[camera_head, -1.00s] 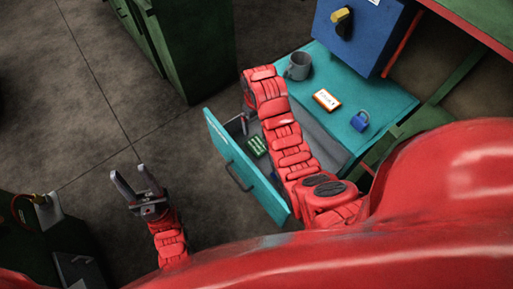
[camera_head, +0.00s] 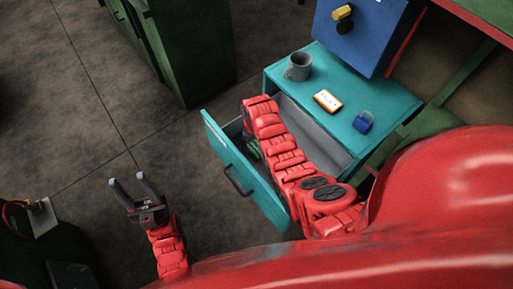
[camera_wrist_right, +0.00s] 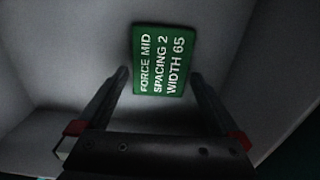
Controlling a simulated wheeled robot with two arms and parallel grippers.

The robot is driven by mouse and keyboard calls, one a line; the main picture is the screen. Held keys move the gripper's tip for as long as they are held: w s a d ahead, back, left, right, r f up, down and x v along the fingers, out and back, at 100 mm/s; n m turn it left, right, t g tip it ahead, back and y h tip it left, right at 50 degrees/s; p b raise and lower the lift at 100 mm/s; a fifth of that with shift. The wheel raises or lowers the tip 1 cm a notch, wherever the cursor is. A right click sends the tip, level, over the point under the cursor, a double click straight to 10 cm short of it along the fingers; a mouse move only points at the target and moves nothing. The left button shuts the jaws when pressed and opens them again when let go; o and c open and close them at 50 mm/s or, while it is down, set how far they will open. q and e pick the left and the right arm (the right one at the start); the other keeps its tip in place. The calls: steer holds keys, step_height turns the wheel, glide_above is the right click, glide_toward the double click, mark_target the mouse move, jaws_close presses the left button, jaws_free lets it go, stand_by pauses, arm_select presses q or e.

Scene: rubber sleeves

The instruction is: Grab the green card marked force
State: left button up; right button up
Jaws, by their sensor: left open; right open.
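The green card (camera_wrist_right: 165,61) lies on the grey floor of the open drawer, its white text reading "FORCE MID SPACING 2 WIDTH 65" in the right wrist view. In the head view only part of the green card (camera_head: 254,149) shows beside my right arm. My right gripper (camera_wrist_right: 158,75) is open and empty, its fingers pointing at the card, one on each side in the picture; I cannot tell how high above it. My left gripper (camera_head: 134,184) is open and empty over the floor at left.
The teal drawer front (camera_head: 240,170) and drawer walls surround the right gripper. On the teal cabinet top (camera_head: 390,95) are a grey mug (camera_head: 298,67), an orange-edged white card (camera_head: 327,101) and a blue padlock (camera_head: 363,122). A blue box (camera_head: 360,35) stands behind.

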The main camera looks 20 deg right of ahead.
steer(key=shift+f, duration=0.25)
steer(key=c, duration=1.1)
steer(key=shift+r, duration=0.1)
